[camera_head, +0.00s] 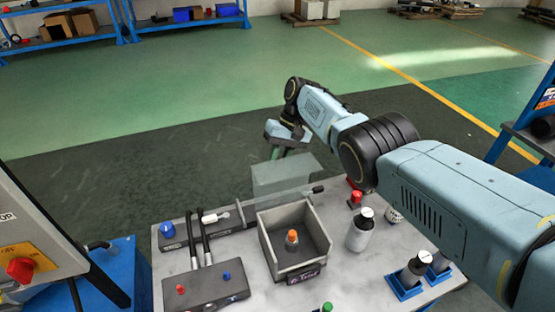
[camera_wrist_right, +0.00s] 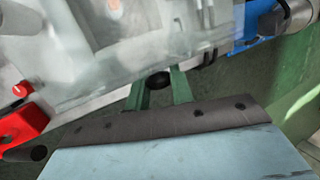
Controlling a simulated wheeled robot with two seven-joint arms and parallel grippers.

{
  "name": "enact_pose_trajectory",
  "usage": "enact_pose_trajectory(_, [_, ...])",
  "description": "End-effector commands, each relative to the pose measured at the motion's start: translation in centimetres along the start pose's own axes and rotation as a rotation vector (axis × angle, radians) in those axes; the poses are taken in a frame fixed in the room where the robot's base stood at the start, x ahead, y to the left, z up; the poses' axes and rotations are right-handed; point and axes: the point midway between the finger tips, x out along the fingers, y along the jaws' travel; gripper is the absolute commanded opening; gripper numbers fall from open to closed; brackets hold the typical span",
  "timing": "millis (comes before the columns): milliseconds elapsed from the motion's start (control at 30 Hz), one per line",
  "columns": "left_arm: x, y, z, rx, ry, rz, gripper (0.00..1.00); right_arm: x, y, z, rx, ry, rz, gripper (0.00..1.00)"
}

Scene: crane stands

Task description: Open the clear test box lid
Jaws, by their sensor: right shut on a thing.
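The grey test box (camera_head: 267,248) stands on the light work table, its top uncovered, with an orange-topped part (camera_head: 292,238) inside. Its clear lid (camera_head: 285,176) stands raised behind the box, tilted up; the see-through panel also fills the upper left of the right wrist view (camera_wrist_right: 110,55). My right gripper (camera_head: 276,153) is behind the lid's top edge. In the right wrist view its green fingers (camera_wrist_right: 160,82) are shut on a black knob (camera_wrist_right: 159,81) at the lid. My left gripper is not in view.
A white bottle (camera_head: 359,235) and a red button (camera_head: 355,197) stand right of the box. A grey switch box (camera_head: 205,288) with black cables is to the left. Blue holders (camera_head: 405,287) sit at front right. The floor behind the table is clear.

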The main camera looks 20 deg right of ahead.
Motion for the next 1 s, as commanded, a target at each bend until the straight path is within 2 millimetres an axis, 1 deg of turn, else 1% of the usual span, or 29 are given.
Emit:
enact_pose_trajectory(167, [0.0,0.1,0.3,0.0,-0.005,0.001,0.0,0.0,-0.1,0.0,-0.002,0.002,-0.002,0.0])
enact_pose_trajectory(200, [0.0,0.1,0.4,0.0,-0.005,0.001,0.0,0.0,-0.1,0.0,-0.002,0.002,-0.002,0.25])
enact_pose_trajectory(333, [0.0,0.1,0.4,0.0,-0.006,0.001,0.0,0.0,-0.1,0.0,-0.001,0.0,-0.002,0.42])
enact_pose_trajectory(567, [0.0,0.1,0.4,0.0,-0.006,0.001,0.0,0.0,0.0,0.0,-0.001,-0.001,-0.001,0.43])
enact_pose_trajectory(700, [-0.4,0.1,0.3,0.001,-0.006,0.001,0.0,-0.4,0.0,0.1,0.001,-0.001,-0.001,0.43])
enact_pose_trajectory(767, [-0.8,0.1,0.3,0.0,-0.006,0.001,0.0,-1.0,0.0,0.2,0.002,0.0,-0.001,0.43])
enact_pose_trajectory(867, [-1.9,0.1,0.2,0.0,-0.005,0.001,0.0,-2.3,0.1,0.4,0.005,0.001,-0.002,0.43])
enact_pose_trajectory(1000, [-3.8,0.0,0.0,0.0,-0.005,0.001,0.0,-4.7,0.5,0.7,0.011,0.005,-0.002,0.43])
